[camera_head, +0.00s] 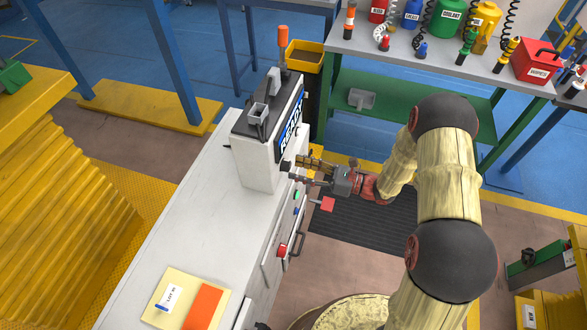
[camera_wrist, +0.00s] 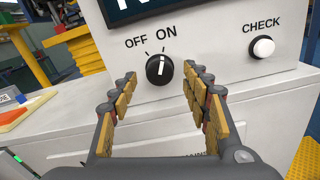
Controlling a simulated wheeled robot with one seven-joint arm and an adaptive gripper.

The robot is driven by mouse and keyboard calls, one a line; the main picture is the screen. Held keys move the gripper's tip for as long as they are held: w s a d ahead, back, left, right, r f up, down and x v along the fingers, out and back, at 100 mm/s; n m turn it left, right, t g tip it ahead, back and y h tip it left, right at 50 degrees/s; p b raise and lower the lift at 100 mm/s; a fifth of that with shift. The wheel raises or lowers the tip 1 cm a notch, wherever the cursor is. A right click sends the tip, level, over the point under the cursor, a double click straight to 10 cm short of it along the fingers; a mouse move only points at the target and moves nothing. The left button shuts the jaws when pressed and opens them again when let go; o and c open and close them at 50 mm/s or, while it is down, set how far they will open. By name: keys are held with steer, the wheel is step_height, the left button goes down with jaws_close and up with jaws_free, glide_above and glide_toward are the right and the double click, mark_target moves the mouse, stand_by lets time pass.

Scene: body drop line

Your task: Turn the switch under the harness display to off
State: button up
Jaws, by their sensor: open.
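The switch is a black round knob (camera_wrist: 159,70) with a white pointer line, on the white panel under the display (camera_wrist: 135,8). Its pointer stands nearly upright, toward the ON label (camera_wrist: 166,32); the OFF label (camera_wrist: 136,41) is to its left. My gripper (camera_wrist: 157,78) is open, with its yellow-padded fingers on either side of the knob in the picture and nothing held. I cannot tell how far the fingertips are from the panel. In the head view, my gripper (camera_head: 296,170) is at the front of the harness display (camera_head: 290,128), which reads READY; the fingers partly hide the panel there.
A white CHECK button (camera_wrist: 263,47) sits right of the knob. Below the display, the white cabinet front carries a green button (camera_head: 296,195) and a red button (camera_head: 282,251). An orange-and-cream folder (camera_head: 178,282) lies on the white top (camera_head: 190,200), otherwise mostly clear.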

steer(key=shift+x, duration=1.15)
steer(key=shift+c, duration=1)
steer(key=c, duration=1)
steer(key=shift+o, duration=0.2)
steer(key=shift+n, duration=0.4)
steer(key=n+b, duration=0.1)
steer(key=n, duration=0.3)
steer(key=shift+b, duration=0.3)
steer(key=shift+n+b, duration=0.9)
steer(key=shift+n, duration=1.6)
